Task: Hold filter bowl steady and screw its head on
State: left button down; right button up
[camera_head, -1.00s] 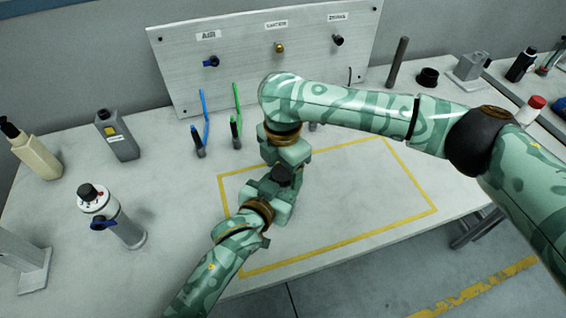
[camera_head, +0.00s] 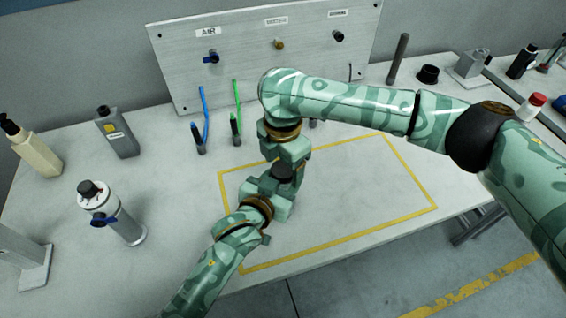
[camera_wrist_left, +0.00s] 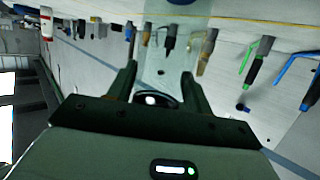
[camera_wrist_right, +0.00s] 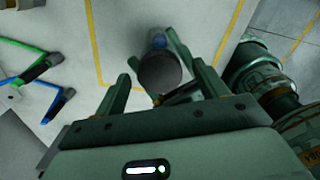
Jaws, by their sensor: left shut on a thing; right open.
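My left gripper (camera_head: 272,190) and right gripper (camera_head: 287,156) meet above the yellow-outlined area in the head view. In the left wrist view, the left gripper (camera_wrist_left: 160,82) is shut on a clear, bluish filter bowl (camera_wrist_left: 174,45), with a dark ring near its close end. A dark round filter head (camera_head: 284,172) shows between the grippers. In the right wrist view, the head (camera_wrist_right: 159,75) lies between the spread fingers of my open right gripper (camera_wrist_right: 163,72). A bit of the bowl (camera_wrist_right: 158,41) shows beyond it. The head-to-bowl joint is hidden, so I cannot tell how they meet.
A grey panel (camera_head: 240,55) with labelled fittings stands behind. Blue (camera_head: 203,110) and green (camera_head: 235,107) tubes stand before it. A white-and-grey cylinder unit (camera_head: 110,208) and bottles stand at left. The yellow-outlined area (camera_head: 400,215) is clear on its right.

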notch_tip(320, 180, up, 12)
dwell(0.4)
pick_arm(q)
jog(key=c, duration=0.5)
grip_release()
jog(key=p+v, duration=0.4)
jog(key=v, duration=1.2)
jog(key=shift+s+a, duration=0.15)
pick_arm(e)
notch_tip(320, 180, up, 5)
jog(key=shift+s+r, duration=0.1)
jog(key=shift+s, duration=0.05)
